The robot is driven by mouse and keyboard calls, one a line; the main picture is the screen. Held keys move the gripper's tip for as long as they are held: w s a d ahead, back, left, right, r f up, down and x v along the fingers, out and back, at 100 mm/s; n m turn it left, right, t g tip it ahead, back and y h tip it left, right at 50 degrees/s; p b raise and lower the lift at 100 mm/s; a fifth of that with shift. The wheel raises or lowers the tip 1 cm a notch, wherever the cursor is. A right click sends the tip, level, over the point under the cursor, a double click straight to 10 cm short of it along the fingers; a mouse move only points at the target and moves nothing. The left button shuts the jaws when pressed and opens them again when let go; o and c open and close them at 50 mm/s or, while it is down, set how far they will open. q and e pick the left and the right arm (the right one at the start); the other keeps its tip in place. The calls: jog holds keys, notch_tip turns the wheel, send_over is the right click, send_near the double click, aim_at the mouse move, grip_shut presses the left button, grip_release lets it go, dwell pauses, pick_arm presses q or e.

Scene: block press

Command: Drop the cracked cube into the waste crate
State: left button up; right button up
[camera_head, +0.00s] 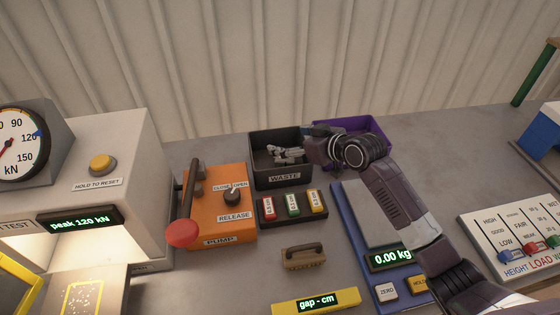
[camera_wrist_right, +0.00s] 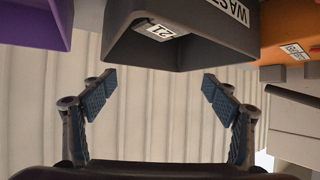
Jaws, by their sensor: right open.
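The black waste crate (camera_head: 266,180) stands at the back middle of the bench, its WASTE label facing front. Light grey pieces (camera_head: 287,155) lie inside it; I cannot tell whether the cracked cube is among them. My right gripper (camera_head: 314,134) is at the crate's right side, level with its rim. In the right wrist view the jaws (camera_wrist_right: 156,84) are spread apart with nothing between them. The crate (camera_wrist_right: 180,45) shows upside down there, with a grey item (camera_wrist_right: 162,30) bearing a white number tag inside. My left gripper is out of view.
A purple crate (camera_head: 378,130) stands right of the waste crate, partly behind my right arm. The orange pump box (camera_head: 222,185) with a red-knobbed lever is on the left. A scale (camera_head: 367,215) reads 0.00 kg and its plate looks bare. A wooden-handled tool (camera_head: 303,258) lies in front.

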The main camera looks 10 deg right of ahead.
jog(key=v, duration=1.1)
jog(key=shift+s+r, duration=0.2)
jog(key=shift+d, duration=0.15)
